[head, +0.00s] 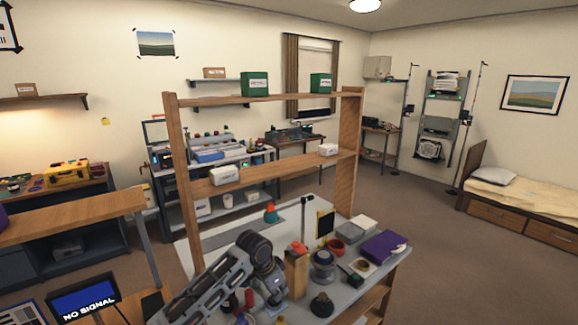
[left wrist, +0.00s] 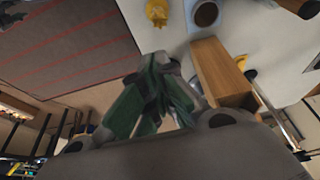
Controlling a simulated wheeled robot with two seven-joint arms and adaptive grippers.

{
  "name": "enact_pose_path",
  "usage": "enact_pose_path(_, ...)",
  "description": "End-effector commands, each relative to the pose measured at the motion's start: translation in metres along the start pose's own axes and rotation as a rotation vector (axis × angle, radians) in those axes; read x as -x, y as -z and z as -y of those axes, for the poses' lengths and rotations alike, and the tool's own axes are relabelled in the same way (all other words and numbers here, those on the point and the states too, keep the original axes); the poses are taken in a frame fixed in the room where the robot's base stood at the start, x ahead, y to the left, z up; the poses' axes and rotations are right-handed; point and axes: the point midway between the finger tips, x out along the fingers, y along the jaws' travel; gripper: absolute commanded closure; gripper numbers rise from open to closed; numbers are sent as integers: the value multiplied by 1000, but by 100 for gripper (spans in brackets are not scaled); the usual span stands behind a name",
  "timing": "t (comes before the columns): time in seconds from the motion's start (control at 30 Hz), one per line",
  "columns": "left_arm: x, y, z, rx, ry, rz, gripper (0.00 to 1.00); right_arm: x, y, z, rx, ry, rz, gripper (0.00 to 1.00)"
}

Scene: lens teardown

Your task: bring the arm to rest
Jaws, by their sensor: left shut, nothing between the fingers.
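My left arm reaches in from the lower left of the head view, and its gripper (head: 272,288) hangs over the near left part of the grey worktable (head: 235,240). In the left wrist view the dark green fingers of my left gripper (left wrist: 157,72) are together, with nothing between them. A wooden block (head: 297,275) stands just right of the gripper in the head view; what looks like the same block (left wrist: 220,72) is close by the fingers in the left wrist view. My right gripper is in neither view.
A wooden shelf frame (head: 177,170) rises behind. A "NO SIGNAL" screen (head: 85,299) is lower left. Floor at right (head: 470,260) is clear.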

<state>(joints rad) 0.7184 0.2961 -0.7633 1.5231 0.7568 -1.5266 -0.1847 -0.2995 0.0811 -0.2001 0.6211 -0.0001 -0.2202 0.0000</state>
Motion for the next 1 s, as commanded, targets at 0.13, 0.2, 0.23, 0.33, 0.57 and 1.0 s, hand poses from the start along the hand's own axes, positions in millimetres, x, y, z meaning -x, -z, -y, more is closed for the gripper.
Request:
enact_pose_path(0.13,0,0,0,0,0,0,100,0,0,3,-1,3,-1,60)
enact_pose_path(0.2,0,0,0,0,0,0,100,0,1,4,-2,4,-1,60)
enact_pose_path(0.23,0,0,0,1,0,0,100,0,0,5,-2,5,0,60)
enact_pose_path(0.33,-2,-2,-4,3,-3,-3,100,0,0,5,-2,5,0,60)
enact_pose_path(0.57,-6,-6,-10,8,-7,-7,100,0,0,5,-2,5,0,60)
enact_pose_path(1.0,-15,-22,-36,37,-21,-32,100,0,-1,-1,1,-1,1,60)
